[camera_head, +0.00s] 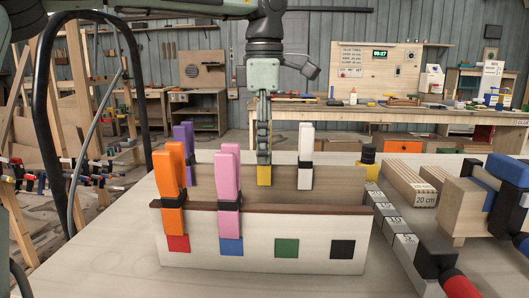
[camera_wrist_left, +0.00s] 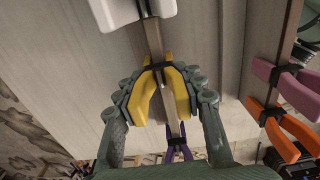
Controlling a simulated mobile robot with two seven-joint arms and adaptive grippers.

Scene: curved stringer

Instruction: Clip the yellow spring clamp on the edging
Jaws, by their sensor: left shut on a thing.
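The yellow spring clamp (camera_wrist_left: 143,97) is between the fingers of my left gripper (camera_wrist_left: 163,88) in the left wrist view. Its black middle lies over the thin edging strip (camera_wrist_left: 154,40), in line with a white clamp and a purple clamp. In the head view my left gripper (camera_head: 264,150) points straight down at the rear board's top edge, between those two clamps, and hides the clamp's handles. A yellow patch (camera_head: 264,176) shows just below it; I cannot tell whether it is the clamp's jaw or a mark. Whether the jaws grip the edging is hidden.
The rear board (camera_head: 335,188) carries a purple clamp (camera_head: 190,150) and a white clamp (camera_head: 305,150). The front board (camera_head: 262,240) carries an orange clamp (camera_head: 172,180) and a pink clamp (camera_head: 229,180), with green and black squares bare. Wooden blocks (camera_head: 409,180) stand at right.

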